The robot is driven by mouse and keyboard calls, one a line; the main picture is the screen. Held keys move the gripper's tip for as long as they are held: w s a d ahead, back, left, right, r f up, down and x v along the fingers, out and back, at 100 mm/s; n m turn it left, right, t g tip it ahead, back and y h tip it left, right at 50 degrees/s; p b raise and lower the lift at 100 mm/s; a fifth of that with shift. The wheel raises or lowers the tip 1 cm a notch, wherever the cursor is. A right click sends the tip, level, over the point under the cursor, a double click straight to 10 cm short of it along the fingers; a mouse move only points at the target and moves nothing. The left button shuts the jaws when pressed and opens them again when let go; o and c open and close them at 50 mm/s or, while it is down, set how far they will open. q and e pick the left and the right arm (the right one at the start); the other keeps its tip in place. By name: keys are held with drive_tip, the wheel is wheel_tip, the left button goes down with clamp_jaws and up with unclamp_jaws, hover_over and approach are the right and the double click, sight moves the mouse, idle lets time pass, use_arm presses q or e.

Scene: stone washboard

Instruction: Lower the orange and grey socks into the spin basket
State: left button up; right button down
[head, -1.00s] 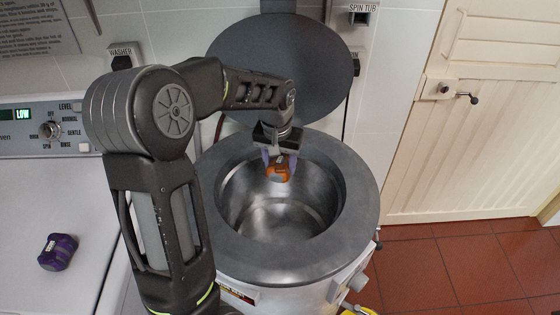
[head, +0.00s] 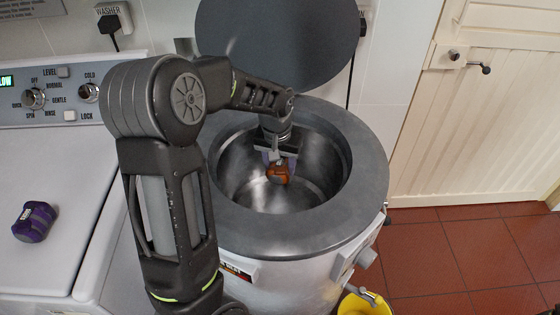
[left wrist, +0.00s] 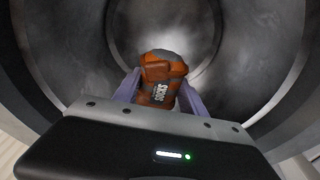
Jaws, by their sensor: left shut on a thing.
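The orange and grey socks (head: 279,172) are a small rolled bundle with a printed label. My left gripper (head: 278,163) is shut on them and holds them inside the mouth of the metal spin basket (head: 235,165), towards its back wall. In the left wrist view the socks (left wrist: 162,80) sit between the two purple fingers, with the bare basket wall and floor beyond them. The basket's round lid stands open behind it. My right gripper is not in view.
A purple rolled bundle (head: 34,222) lies on the white washer top (head: 60,180) at left. A wide grey rim (head: 365,165) surrounds the basket opening. A yellow bucket (head: 365,304) stands on the floor at front right. The door is at right.

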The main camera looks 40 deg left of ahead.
use_arm(q)
wheel_tip(320, 180, down, 11)
drive_tip(key=b, duration=0.7)
drive_tip(key=shift+r, duration=0.15)
drive_tip(key=o, duration=1.6)
drive_tip(key=shift+s+d+r, duration=0.1)
drive_tip(key=shift+s+r, duration=0.1)
drive_tip(key=shift+r, duration=1.1)
drive_tip(key=shift+s+d+r, duration=0.1)
drive_tip(key=shift+s+r, duration=0.05)
drive_tip(key=shift+r, duration=1.1)
drive_tip(key=shift+s+r, duration=0.2)
drive_tip(key=shift+r, duration=1.1)
drive_tip(key=shift+r, duration=0.1)
